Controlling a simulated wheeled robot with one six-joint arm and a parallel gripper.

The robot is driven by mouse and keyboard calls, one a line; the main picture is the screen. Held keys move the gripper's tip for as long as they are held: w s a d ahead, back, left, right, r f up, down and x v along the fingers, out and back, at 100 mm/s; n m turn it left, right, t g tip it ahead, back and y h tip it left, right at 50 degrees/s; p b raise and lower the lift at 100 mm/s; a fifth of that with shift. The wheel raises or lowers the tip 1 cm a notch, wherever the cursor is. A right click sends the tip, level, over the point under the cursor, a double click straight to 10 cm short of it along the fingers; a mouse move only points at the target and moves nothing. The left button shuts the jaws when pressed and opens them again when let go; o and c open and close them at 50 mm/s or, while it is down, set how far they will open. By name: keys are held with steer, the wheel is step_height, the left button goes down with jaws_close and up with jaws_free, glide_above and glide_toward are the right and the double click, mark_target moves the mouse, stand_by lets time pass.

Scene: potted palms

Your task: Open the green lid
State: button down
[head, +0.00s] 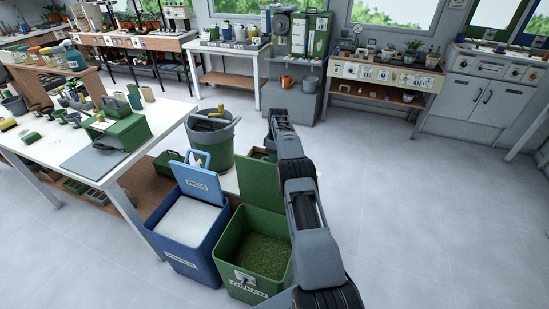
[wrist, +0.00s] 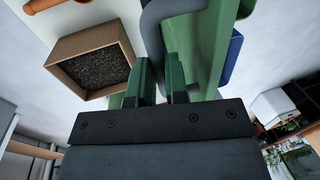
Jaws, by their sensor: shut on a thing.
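The green bin (head: 262,257) stands on the floor at the front centre of the head view, labelled on its front. Its green lid (head: 258,182) stands upright at the bin's back edge, and green material shows inside the open bin. In the wrist view the lid's green panel (wrist: 206,45) runs beside a grey curved handle (wrist: 151,32). My gripper (wrist: 161,68) is shut on the lid's handle; the exact contact between its fingers is partly hidden. In the head view my gripper is hidden behind the lid and my arm.
A blue bin (head: 188,235) with its blue lid (head: 198,178) raised stands left of the green bin. A brown box of soil (wrist: 92,67) is near my gripper. A white worktable (head: 60,140) stands left; the floor right is clear.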

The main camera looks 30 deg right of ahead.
steer(key=c, duration=1.4)
jaws_free()
steer(key=shift+s+f, duration=0.2)
steer(key=shift+f, duration=0.45)
steer(key=shift+c, duration=0.2)
steer(key=o, duration=0.3)
steer(key=shift+w+r, duration=0.15)
steer(key=shift+r, duration=0.1)
steer(key=v, duration=0.2)
steer(key=shift+a+r, duration=0.2)
steer(key=shift+r, duration=0.15)
steer(key=shift+s+a+r+b, duration=0.1)
steer(key=shift+s+r+b, duration=0.45)
steer(key=shift+b, duration=0.15)
steer(key=s+r, duration=0.1)
steer(key=s+r+b, duration=0.1)
steer(key=r, duration=0.1)
steer(key=s+a+r, duration=0.1)
steer(key=s+r, duration=0.1)
steer(key=shift+a+b, duration=0.1)
steer(key=shift+b, duration=0.25)
steer(key=s+a+r, duration=0.1)
steer(key=s, duration=0.2)
steer(key=s+r+b, duration=0.1)
steer(key=s, duration=0.1)
steer(key=s+a+r, duration=0.1)
steer(key=s+r, duration=0.1)
steer(key=s, duration=0.1)
steer(key=shift+s+a+b, duration=0.3)
steer(key=shift+b, duration=0.05)
